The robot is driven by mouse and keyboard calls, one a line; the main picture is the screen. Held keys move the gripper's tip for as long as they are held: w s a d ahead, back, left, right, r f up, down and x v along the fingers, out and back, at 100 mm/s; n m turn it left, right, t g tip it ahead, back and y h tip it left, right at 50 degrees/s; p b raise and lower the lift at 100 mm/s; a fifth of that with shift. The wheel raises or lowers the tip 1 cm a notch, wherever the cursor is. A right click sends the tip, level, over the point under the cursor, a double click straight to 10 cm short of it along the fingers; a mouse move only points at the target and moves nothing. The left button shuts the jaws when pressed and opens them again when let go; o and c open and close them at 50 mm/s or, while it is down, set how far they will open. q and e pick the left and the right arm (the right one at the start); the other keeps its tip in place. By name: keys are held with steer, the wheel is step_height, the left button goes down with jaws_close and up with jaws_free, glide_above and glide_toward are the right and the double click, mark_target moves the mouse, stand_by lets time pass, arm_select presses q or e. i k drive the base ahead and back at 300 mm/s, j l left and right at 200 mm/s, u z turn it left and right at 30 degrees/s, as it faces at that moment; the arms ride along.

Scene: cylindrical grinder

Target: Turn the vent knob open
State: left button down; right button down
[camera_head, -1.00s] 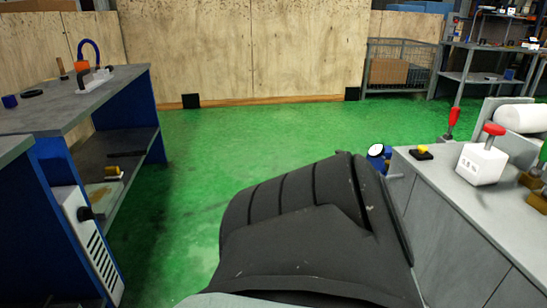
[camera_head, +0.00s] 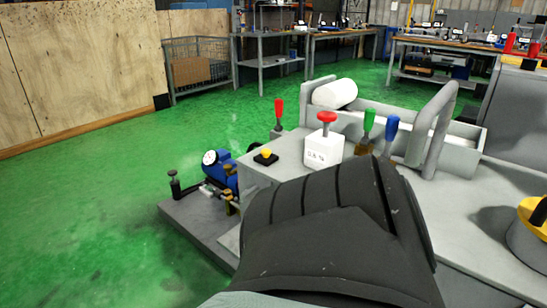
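I cannot tell for sure which part is the vent knob. A small dark knob (camera_head: 174,181) on a stem stands on the low grey ledge (camera_head: 187,230) at the left of the machine. Beside it is a blue unit with a white round dial (camera_head: 210,158). Brass-coloured fittings (camera_head: 230,172) sit close to the blue unit. Neither of my grippers is in view. A dark ribbed body part fills the lower middle and hides part of the machine top.
The grey machine top (camera_head: 485,220) carries a yellow button (camera_head: 266,154), a white box with a red knob (camera_head: 324,146), red, green (camera_head: 368,123) and blue (camera_head: 391,131) levers and a white roller (camera_head: 335,94). Green floor (camera_head: 90,205) at the left is clear. Workbenches (camera_head: 345,35) stand behind.

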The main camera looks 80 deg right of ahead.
mark_target(227, 166)
steer(key=i+l+z, duration=0.15)
steer(key=z, duration=0.35)
steer(key=i+z, duration=0.2)
steer(key=z, duration=0.25)
steer(key=i+z, duration=0.25)
steer(key=z, duration=0.25)
steer(key=i+z, duration=0.2)
steer(key=z, duration=0.3)
steer(key=i+j+z, duration=0.15)
steer(key=z, duration=0.3)
steer(key=j+z, duration=0.15)
steer(key=z, duration=0.2)
steer(key=j+z, duration=0.15)
steer(key=z, duration=0.25)
steer(key=j+z, duration=0.2)
steer(key=z, duration=0.15)
steer(key=j+z, duration=0.3)
steer(key=j, duration=0.25)
steer(key=k+j+z, duration=0.15)
steer(key=j+z, duration=0.15)
steer(key=j, duration=0.2)
steer(key=k+j+z, duration=0.1)
steer(key=j, duration=0.25)
steer(key=k+j, duration=0.15)
steer(key=j, duration=0.2)
steer(key=k+j+z, duration=0.15)
steer(key=j, duration=0.2)
